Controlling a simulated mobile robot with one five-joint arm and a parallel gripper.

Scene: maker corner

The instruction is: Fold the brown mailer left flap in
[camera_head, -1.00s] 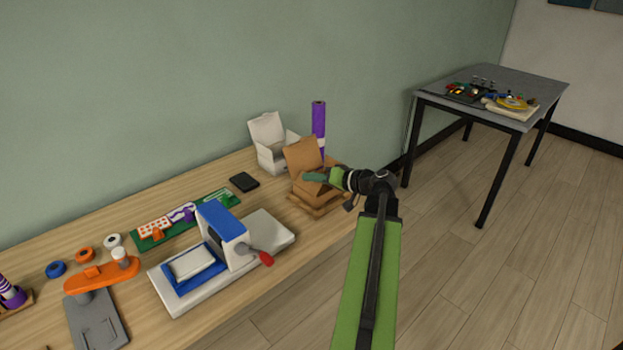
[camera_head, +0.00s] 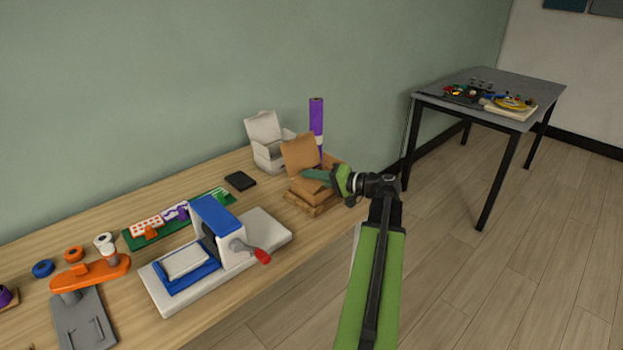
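The brown mailer (camera_head: 299,154) stands on the wooden bench near its right end, with its tall back lid raised. Its lower part and side flaps are partly hidden by my gripper (camera_head: 316,176), so I cannot tell how the left flap lies. My gripper reaches in from the right, its green fingers over the front of the mailer, below the raised lid. The fingers look close together, but they are too small to tell whether they are open or shut, or whether they touch the cardboard.
A white open box (camera_head: 268,150) and a purple roll (camera_head: 316,125) stand behind the mailer. A black block (camera_head: 240,181) and a blue-and-white press (camera_head: 218,228) with a red-tipped crank lie to the left. A grey table (camera_head: 480,92) stands at the back right over clear floor.

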